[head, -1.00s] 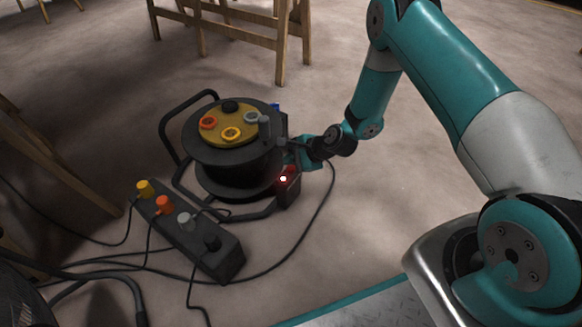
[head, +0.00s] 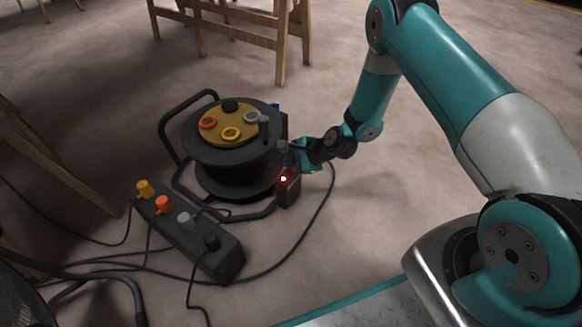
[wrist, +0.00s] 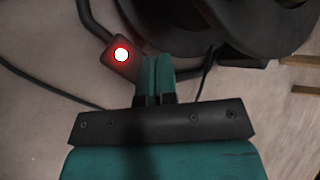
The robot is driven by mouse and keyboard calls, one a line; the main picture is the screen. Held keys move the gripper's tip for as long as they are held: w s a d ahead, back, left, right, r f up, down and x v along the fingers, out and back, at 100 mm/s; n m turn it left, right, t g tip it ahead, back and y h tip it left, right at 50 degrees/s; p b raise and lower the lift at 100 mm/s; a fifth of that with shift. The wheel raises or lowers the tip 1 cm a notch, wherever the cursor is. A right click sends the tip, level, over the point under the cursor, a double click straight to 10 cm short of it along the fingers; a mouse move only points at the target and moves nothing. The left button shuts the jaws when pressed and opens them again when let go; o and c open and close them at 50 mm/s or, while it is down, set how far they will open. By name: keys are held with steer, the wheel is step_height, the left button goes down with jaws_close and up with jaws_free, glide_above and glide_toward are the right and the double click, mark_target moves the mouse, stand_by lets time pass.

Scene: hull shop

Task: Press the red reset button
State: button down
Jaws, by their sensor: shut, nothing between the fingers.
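The red reset button (head: 283,179) glows with a bright white centre on a small dark box at the right side of the cable reel's frame. In the wrist view the lit button (wrist: 121,55) sits up and to the left of my fingertips. My gripper (wrist: 158,60) is shut and empty, its teal fingers side by side. In the head view my gripper (head: 292,158) is just behind and above the button box, beside the reel. The fingertips look apart from the button in the wrist view; the exact gap in depth cannot be told.
The black cable reel (head: 232,160) with coloured sockets on its yellow top stands left of my gripper. A power strip (head: 190,238) with several plugs lies in front, with cables around it. Wooden trestles (head: 240,40) stand behind. Floor to the right is mostly clear.

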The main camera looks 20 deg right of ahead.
mark_target(291, 169)
steer(key=shift+f, duration=0.5)
stand_by(0.3)
steer(key=shift+r, duration=0.1)
steer(key=shift+r+p, duration=0.7)
steer(key=shift+r, duration=0.1)
step_height(291, 169, up, 5)
steer(key=p, duration=0.4)
steer(key=shift+r+p, duration=0.1)
steer(key=shift+p, duration=0.3)
stand_by(0.5)
